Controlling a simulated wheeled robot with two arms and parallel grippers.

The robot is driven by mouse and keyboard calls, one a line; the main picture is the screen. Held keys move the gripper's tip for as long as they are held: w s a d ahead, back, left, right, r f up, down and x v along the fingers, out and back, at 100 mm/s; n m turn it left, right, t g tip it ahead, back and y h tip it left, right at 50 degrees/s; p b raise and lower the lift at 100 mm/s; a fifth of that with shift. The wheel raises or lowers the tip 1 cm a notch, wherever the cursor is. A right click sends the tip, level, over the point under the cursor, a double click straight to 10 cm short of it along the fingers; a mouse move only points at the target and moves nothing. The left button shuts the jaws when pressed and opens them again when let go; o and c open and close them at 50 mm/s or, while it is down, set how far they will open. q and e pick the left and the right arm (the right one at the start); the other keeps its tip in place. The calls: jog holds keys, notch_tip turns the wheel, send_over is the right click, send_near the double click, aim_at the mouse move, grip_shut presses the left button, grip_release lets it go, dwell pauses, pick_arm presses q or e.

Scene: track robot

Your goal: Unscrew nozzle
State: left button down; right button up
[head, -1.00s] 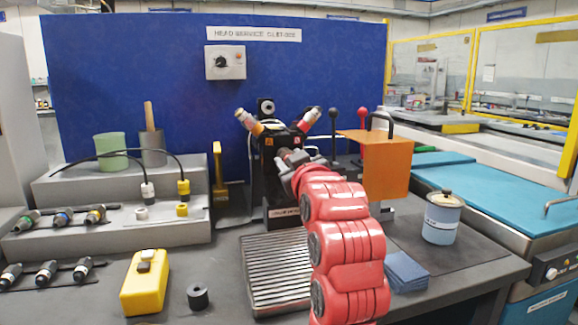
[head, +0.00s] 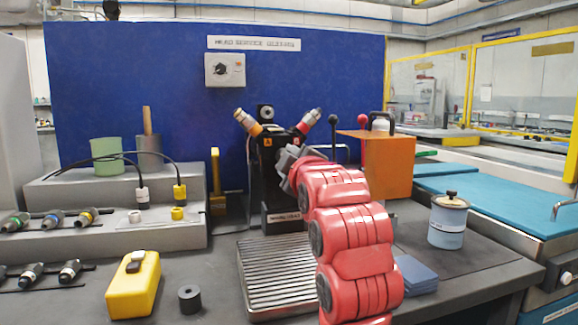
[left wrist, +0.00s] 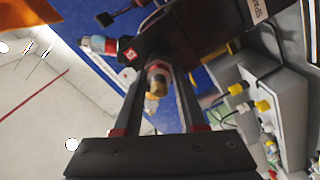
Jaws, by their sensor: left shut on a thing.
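The black head fixture (head: 268,160) stands upright at the back of the bench. One angled head with a yellow-orange collar (head: 248,122) points up left, and one with a red collar (head: 308,121) points up right. My left gripper (head: 290,160) is at the front of the fixture, at the end of my red arm, which hides part of it. In the left wrist view, a brass-tipped nozzle (left wrist: 157,80) sits under the fixture body between the fingers of my left gripper (left wrist: 159,92), which is shut on it. My right gripper is not in view.
A slatted metal tray (head: 275,275) lies before the fixture. An orange box (head: 388,165) and a blue-grey lidded can (head: 447,222) are at the right. A yellow block (head: 132,290), a black ring (head: 189,298) and a stepped grey rack (head: 110,230) are at the left.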

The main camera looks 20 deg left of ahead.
pick_arm(q)
jog(key=shift+w+f, duration=0.1)
jog(key=shift+f, duration=0.25)
jog(key=shift+f+n+b, duration=0.2)
jog(key=shift+n+b, duration=0.3)
jog(key=shift+n, duration=0.7)
jog(key=n, duration=0.3)
jog(key=shift+n, duration=0.3)
jog(key=c, duration=0.7)
grip_release()
jog(key=shift+w, duration=0.15)
jog(key=shift+o, duration=1.2)
jog(key=shift+w+a+f, duration=0.1)
jog(key=shift+o, duration=0.3)
